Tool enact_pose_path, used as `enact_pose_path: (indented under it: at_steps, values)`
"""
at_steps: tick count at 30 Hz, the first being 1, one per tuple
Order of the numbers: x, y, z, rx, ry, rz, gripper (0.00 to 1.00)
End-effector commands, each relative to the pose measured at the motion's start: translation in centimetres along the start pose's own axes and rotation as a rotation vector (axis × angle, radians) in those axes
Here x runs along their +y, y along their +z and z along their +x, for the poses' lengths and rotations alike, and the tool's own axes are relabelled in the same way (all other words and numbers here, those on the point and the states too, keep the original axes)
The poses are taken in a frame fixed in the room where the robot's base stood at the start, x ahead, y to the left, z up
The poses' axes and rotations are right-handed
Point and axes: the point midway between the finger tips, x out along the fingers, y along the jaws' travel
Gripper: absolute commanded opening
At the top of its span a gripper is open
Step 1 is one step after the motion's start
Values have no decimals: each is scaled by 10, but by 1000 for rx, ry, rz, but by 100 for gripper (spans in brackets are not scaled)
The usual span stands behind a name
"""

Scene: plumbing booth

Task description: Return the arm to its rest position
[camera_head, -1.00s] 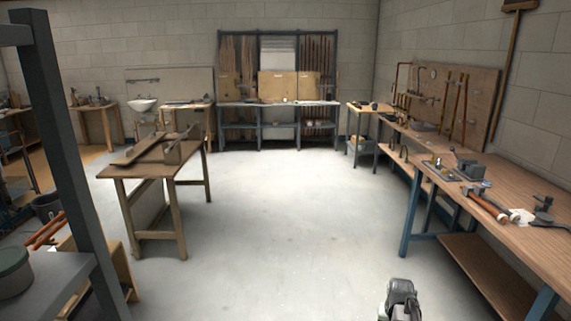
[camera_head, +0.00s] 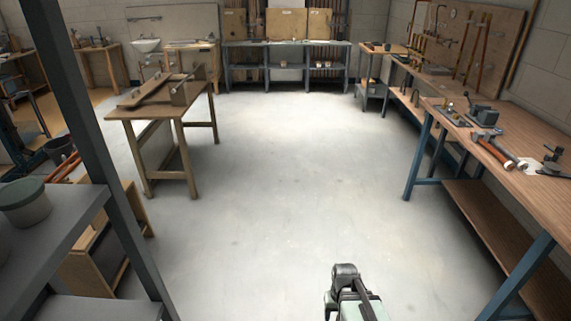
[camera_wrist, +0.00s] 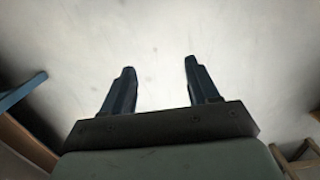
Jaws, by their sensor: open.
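My gripper (camera_wrist: 160,80) shows in the wrist view with its two dark fingers apart and nothing between them. Pale grey floor lies beyond the fingertips. In the head view, part of my arm (camera_head: 350,295) shows at the bottom, right of centre, over the open floor. The fingers cannot be made out in the head view.
A long wooden workbench (camera_head: 520,150) with blue legs and tools runs along the right. A small wooden table (camera_head: 160,108) stands at the left, and a grey shelf rack (camera_head: 60,230) is at the near left. The floor (camera_head: 280,180) between them is clear.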

Motion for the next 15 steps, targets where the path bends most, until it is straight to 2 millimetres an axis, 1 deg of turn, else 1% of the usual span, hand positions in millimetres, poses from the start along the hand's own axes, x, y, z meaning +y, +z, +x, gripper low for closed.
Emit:
enact_pose_path:
  at_steps: [1,5,8,14,15]
  values:
    - [0,9,10,-22,0,1,60]
    - [0,33,37,-80,0,1,60]
    - [1,56,60,-132,0,2,60]
    - [1,103,101,-233,0,3,60]
    - [1,113,108,-254,0,3,60]
